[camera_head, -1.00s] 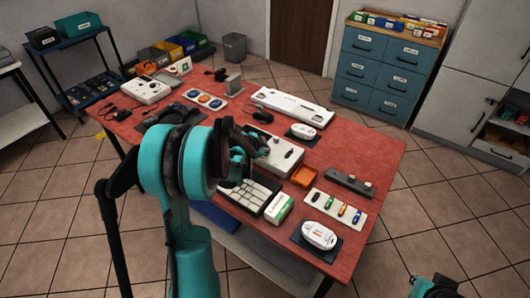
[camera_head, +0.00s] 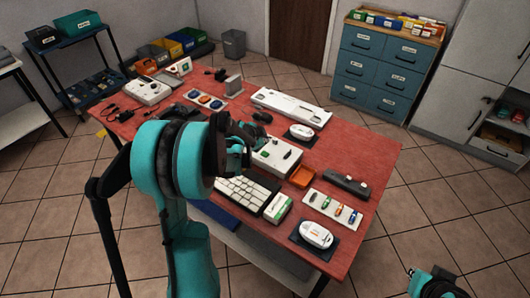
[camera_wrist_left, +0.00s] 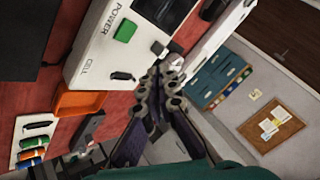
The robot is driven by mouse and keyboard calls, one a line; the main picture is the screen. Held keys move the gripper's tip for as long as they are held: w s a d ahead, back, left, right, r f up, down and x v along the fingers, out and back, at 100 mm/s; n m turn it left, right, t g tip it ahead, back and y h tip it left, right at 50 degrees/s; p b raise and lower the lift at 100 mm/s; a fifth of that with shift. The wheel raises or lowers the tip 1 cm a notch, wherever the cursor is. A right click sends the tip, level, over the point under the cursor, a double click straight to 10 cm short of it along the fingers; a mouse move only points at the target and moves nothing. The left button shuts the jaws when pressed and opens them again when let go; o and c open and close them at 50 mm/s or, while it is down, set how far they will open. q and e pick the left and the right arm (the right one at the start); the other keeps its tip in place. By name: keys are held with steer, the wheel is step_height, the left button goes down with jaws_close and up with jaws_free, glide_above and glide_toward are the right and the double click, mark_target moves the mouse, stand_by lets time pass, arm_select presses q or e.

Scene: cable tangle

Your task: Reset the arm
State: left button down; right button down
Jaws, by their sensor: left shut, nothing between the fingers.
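My left arm comes in from the left of the head view. Its gripper (camera_head: 246,142) is above the red table (camera_head: 372,155), by the white power box (camera_head: 284,148). In the left wrist view the left gripper's dark fingers (camera_wrist_left: 159,76) are together with nothing between them. The power box (camera_wrist_left: 95,50), with a green button and the words POWER and CELL, lies beyond the fingertips. Part of my right arm (camera_head: 440,286) shows at the bottom right edge; whether its fingers are open cannot be seen.
A keyboard (camera_head: 242,192), a green-and-white box (camera_head: 279,208) and an orange tray (camera_head: 301,177) are near my left gripper. White devices (camera_head: 316,235) sit on dark mats. A blue drawer cabinet (camera_head: 385,65) stands behind the table. Clear tabletop lies at the right.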

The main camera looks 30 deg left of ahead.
arm_select(q)
steer(key=s+d+r+n+g, duration=0.1)
steer(key=s+d+r+n, duration=0.1)
steer(key=s+d+r, duration=0.35)
steer(key=s+d+r+n, duration=0.2)
steer(key=s+d+r, duration=0.1)
steer(key=s+d, duration=0.4)
steer(key=s+d+f+n+g, duration=0.1)
steer(key=s+d+n, duration=0.3)
steer(key=s+d, duration=0.4)
steer(key=s, duration=0.7)
steer(key=shift+n, duration=0.4)
